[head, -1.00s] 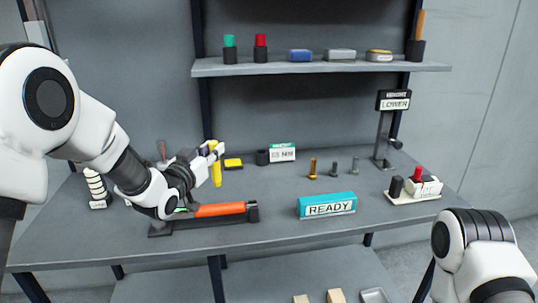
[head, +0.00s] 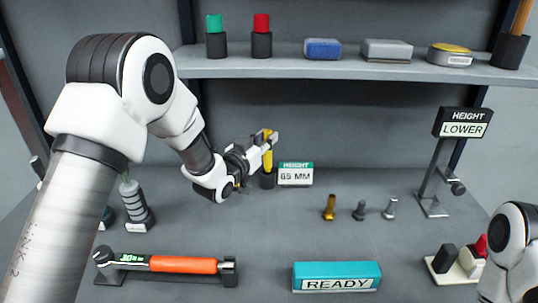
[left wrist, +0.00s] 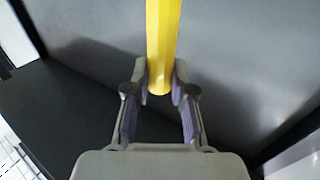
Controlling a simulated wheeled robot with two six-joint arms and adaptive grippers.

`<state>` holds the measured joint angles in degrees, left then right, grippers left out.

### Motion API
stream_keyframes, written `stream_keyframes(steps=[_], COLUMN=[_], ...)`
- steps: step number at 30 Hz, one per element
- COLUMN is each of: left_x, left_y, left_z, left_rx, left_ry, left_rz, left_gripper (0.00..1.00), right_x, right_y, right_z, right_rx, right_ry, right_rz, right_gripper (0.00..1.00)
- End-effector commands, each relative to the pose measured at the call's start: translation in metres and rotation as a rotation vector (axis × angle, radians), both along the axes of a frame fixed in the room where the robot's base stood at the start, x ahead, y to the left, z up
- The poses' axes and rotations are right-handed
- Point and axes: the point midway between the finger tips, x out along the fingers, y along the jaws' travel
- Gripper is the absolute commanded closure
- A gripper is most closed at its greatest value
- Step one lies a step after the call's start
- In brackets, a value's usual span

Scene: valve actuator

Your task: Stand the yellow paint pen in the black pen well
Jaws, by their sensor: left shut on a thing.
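The yellow paint pen (head: 268,155) is upright in my left gripper (head: 267,142), which is shut on it. In the left wrist view the pen (left wrist: 163,45) stands between the two fingers (left wrist: 160,88). The black pen well (head: 267,180) stands at the back of the bench, left of the height sign. The pen's lower part lines up with the well's top in the head view. I cannot tell whether its lower end is inside the well or just in front of or above it. My right gripper is out of view.
The sign reading 65 MM (head: 296,174) stands close beside the well. Several bolts (head: 330,207) stand to the right. A torque wrench with an orange handle (head: 183,265) and a teal READY box (head: 337,276) are in front. The shelf (head: 300,68) overhangs behind.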

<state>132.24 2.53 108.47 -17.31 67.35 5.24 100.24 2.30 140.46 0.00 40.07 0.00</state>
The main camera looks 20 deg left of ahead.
Motion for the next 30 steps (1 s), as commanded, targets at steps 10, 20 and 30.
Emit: stream_keyframes(steps=[10, 20, 30], left_x=[0.0, 0.0, 0.0], left_y=[0.0, 0.0, 0.0], left_z=[-0.042, -0.044, -0.039], left_rx=[0.0, 0.0, 0.0], left_ry=[-0.001, 0.0, -0.001], left_rz=[0.0, 0.0, 0.0], left_gripper=[1.0, 0.52, 0.52], right_x=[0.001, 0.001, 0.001], right_y=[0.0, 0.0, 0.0], right_z=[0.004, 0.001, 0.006], right_rx=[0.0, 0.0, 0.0], right_ry=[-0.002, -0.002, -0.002], right_rz=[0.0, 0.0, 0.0], right_gripper=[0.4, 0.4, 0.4])
